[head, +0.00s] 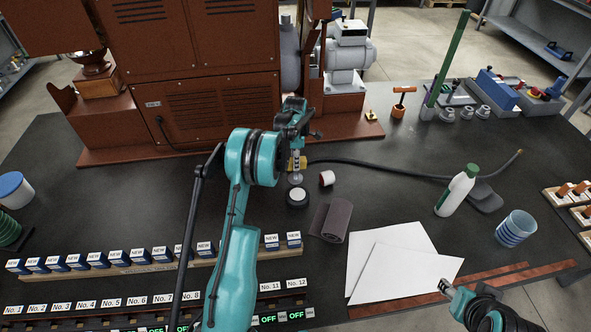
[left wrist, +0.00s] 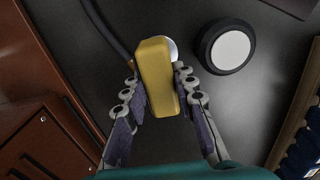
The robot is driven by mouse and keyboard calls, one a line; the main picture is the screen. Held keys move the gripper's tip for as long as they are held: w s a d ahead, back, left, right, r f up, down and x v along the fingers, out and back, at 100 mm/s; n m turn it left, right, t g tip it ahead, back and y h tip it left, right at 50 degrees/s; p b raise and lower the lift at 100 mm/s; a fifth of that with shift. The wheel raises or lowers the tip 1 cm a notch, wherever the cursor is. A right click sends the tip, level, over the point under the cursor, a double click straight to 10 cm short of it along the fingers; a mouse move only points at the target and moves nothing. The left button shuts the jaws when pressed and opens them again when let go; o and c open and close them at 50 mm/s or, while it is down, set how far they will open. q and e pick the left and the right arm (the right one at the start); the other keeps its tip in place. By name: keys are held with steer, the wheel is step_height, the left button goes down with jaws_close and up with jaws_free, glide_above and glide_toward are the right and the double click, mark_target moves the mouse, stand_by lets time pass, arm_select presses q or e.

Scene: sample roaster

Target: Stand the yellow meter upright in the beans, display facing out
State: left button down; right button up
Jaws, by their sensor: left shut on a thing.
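The yellow meter (left wrist: 156,78) is between the fingers of my left gripper (left wrist: 160,95), which is shut on it. In the head view the meter (head: 303,162) shows as a small yellow patch beside the left gripper (head: 297,158), above the dark bench. The meter's display is not visible in either view. A pale round piece (left wrist: 173,48) is partly hidden behind the meter. I cannot make out the beans in these frames. My right gripper (head: 446,288) is at the lower right, near the bench's front edge; its finger opening is unclear.
A black round puck with a white top (head: 297,197) is close to the left gripper. A dark cable (head: 400,172) runs to the right. The brown roaster (head: 225,100) stands behind. A grey rolled cloth (head: 332,220) and white sheets (head: 400,265) lie in front.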

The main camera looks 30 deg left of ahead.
arm_select(q)
steer(key=shift+r, duration=0.1)
step_height(320, 180, up, 4)
steer(key=shift+r+p, duration=0.2)
steer(key=shift+p, duration=1.05)
steer(key=d+r+p, duration=0.3)
steer(key=d+r, duration=0.4)
steer(key=d, duration=0.4)
steer(key=shift+d+p, duration=0.35)
steer(key=shift+p, duration=0.05)
steer(key=shift+s+f, duration=0.15)
